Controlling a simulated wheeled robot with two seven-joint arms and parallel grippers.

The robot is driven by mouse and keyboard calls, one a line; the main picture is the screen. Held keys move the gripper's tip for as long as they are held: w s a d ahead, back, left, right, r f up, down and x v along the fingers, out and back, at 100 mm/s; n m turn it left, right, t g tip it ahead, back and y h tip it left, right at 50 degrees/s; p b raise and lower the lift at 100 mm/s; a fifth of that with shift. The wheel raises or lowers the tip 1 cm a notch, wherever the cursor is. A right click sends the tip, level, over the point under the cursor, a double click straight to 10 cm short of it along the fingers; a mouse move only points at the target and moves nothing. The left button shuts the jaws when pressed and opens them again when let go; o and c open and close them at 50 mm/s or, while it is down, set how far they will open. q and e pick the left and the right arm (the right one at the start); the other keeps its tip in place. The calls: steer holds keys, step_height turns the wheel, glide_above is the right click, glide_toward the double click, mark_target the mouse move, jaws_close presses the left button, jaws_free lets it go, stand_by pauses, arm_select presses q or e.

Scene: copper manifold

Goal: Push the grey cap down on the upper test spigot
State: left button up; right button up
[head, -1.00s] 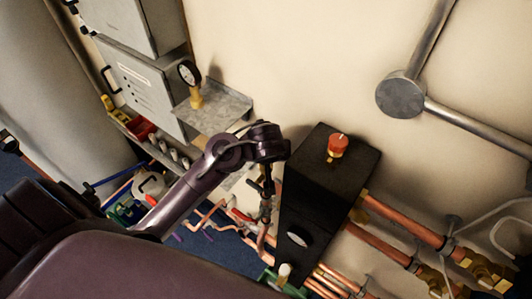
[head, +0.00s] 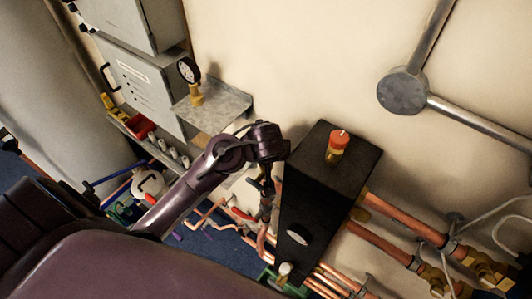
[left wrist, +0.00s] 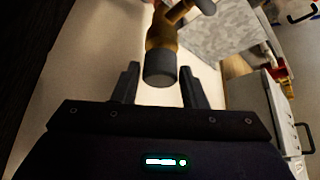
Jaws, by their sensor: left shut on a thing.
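In the left wrist view a grey cap (left wrist: 160,73) sits on the near end of a brass spigot (left wrist: 160,32). My left gripper (left wrist: 158,66) has one finger on each side of the cap and is shut on it; the exact contact is not clear. In the head view my left gripper (head: 263,190) hangs below the wrist, just left of a black box, and its fingers are hard to make out. I cannot make out the cap or spigot there. My right gripper is not in view.
The black box (head: 325,185) with a red-topped fitting (head: 338,146) stands close to the right of my left gripper. Copper pipes (head: 400,226) run right from it. A grey shelf (head: 222,107) with a gauge (head: 189,72) is at upper left. Bare wall fills the upper middle.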

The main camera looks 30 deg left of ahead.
arm_select(q)
steer(key=shift+f+b, duration=0.4)
steer(key=shift+f, duration=0.15)
steer(key=o, duration=1)
